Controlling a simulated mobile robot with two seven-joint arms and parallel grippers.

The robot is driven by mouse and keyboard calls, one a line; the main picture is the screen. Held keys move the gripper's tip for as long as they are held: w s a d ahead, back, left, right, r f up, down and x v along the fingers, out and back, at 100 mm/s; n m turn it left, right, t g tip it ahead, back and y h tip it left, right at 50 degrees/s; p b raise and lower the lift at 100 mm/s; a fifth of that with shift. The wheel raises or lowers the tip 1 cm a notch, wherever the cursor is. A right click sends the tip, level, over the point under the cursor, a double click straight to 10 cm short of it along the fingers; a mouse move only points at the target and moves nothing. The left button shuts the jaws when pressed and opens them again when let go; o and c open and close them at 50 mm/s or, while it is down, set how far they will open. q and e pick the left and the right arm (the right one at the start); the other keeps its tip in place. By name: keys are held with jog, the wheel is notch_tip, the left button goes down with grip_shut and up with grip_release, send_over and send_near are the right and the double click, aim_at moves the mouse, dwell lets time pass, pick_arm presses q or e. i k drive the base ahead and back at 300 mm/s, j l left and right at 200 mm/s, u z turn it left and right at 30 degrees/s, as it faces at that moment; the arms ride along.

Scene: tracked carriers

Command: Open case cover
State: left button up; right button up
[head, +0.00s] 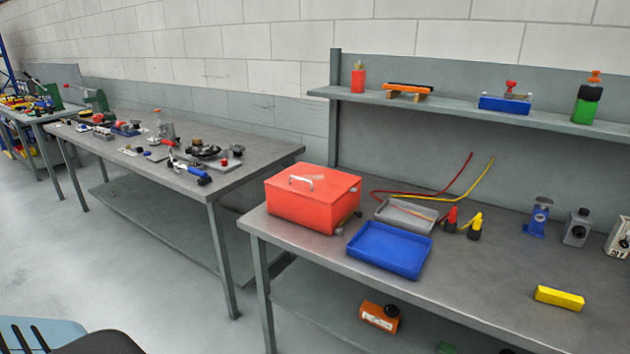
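The red case (300,213) sits at the left end of the near workbench (330,258). Its red cover (335,187) is down, closed over the case. A pale metal handle (301,181) stands on top of the cover. The hinge side is too small to make out. Neither of my grippers is in view.
A blue tray (388,252) and a grey tray (406,217) stand just right of the case, with red and yellow cables (478,190) behind. A yellow block (559,298) lies further right. A second cluttered bench (235,178) stands to the left.

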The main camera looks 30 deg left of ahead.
aim_at(326, 186)
jog(key=i+j+u, duration=0.3)
jog(key=i+j, duration=0.2)
jog(key=j, duration=0.2)
jog(key=i+j+u, duration=0.3)
jog(key=i+j, duration=0.25)
jog(key=j, duration=0.1)
